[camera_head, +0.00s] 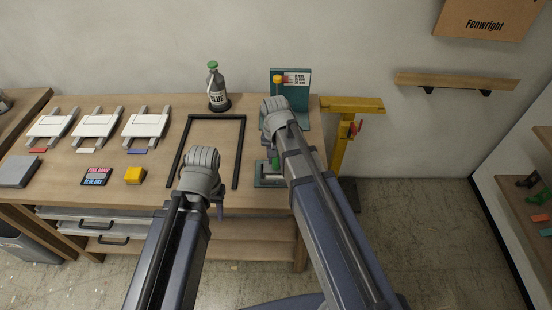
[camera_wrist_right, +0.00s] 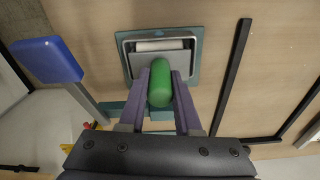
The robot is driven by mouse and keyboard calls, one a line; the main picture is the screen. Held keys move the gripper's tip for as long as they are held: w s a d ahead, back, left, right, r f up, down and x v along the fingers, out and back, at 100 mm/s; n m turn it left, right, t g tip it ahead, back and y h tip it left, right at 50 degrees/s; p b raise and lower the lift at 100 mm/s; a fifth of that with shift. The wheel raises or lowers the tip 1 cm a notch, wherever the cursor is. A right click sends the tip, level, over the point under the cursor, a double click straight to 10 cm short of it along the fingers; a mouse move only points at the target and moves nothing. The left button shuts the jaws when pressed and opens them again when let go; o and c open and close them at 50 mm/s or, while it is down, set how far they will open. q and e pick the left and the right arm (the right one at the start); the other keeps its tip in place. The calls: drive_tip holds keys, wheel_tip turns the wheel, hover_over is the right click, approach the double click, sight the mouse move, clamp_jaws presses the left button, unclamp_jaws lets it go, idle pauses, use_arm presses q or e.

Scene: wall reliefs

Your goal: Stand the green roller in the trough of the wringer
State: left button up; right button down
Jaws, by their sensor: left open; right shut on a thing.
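The green roller (camera_wrist_right: 160,84) is between the purple fingers of my right gripper (camera_wrist_right: 161,80), which is shut on it. In the right wrist view its far end overlaps the near edge of the wringer (camera_wrist_right: 192,71), a teal base with a grey trough and a white bar inside. I cannot tell whether the roller touches the trough. In the head view, the roller (camera_head: 275,161) and the wringer (camera_head: 262,182) show at the table's front right, partly hidden by my right arm. My left gripper (camera_head: 220,204) is open near the table's front edge, its fingers mostly hidden.
A black frame (camera_head: 239,150) lies left of the wringer. A bottle (camera_head: 216,90) and a teal board (camera_head: 303,97) stand at the back. A yellow stand (camera_head: 345,135) is at the table's right edge.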

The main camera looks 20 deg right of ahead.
drive_tip(key=c, duration=0.6)
unclamp_jaws()
drive_tip(key=shift+f, duration=0.15)
wheel_tip(320, 180, up, 13)
drive_tip(key=p, duration=1.3)
drive_tip(key=s+a+n+g, duration=0.1)
drive_tip(key=s+a+n, duration=0.7)
drive_tip(key=s, duration=0.6)
drive_tip(key=shift+a+n+h, duration=0.3)
drive_tip(key=shift+a+h, duration=0.1)
drive_tip(key=shift+a, duration=0.85)
drive_tip(key=shift+s, duration=0.1)
